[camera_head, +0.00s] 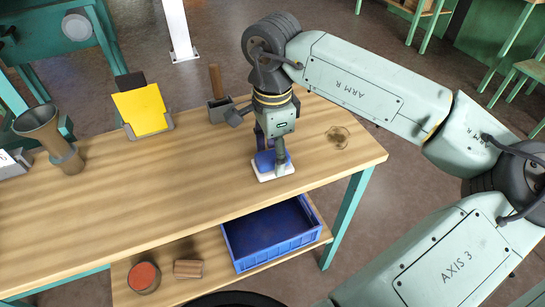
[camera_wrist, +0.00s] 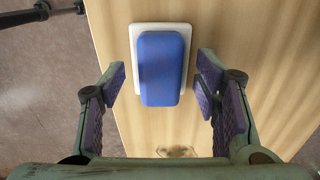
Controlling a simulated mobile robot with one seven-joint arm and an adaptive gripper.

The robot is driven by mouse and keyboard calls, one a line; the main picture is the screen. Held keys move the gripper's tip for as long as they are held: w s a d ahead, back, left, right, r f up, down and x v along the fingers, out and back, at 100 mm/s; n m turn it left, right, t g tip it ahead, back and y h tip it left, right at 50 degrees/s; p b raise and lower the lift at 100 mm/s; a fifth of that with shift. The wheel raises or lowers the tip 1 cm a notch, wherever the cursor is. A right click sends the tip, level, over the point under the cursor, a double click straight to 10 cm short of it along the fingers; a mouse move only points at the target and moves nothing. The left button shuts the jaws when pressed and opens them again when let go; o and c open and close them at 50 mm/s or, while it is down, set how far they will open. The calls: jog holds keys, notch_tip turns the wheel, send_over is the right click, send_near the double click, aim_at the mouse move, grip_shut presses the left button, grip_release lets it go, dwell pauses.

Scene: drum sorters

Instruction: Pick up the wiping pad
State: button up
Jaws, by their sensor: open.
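The wiping pad (camera_head: 270,172) lies on the wooden table (camera_head: 200,190). It has a white base and a blue top. In the wrist view the pad (camera_wrist: 161,68) sits between and slightly beyond my open fingers (camera_wrist: 158,92), with a gap on both sides. In the head view my gripper (camera_head: 271,155) points down right at the pad, and its fingers partly hide the blue top. Whether the fingers touch the pad cannot be told from the head view.
Behind the pad stand a holder with a wooden handle (camera_head: 216,85) and a yellow card on a stand (camera_head: 143,110). A funnel-like cup (camera_head: 48,135) is at the left. A small round item (camera_head: 337,137) lies right of my gripper. A blue crate (camera_head: 272,235) sits on the lower shelf.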

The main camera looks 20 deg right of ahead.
jog(key=shift+f, duration=0.45)
jog(key=shift+c, duration=0.2)
jog(key=c, duration=1.2)
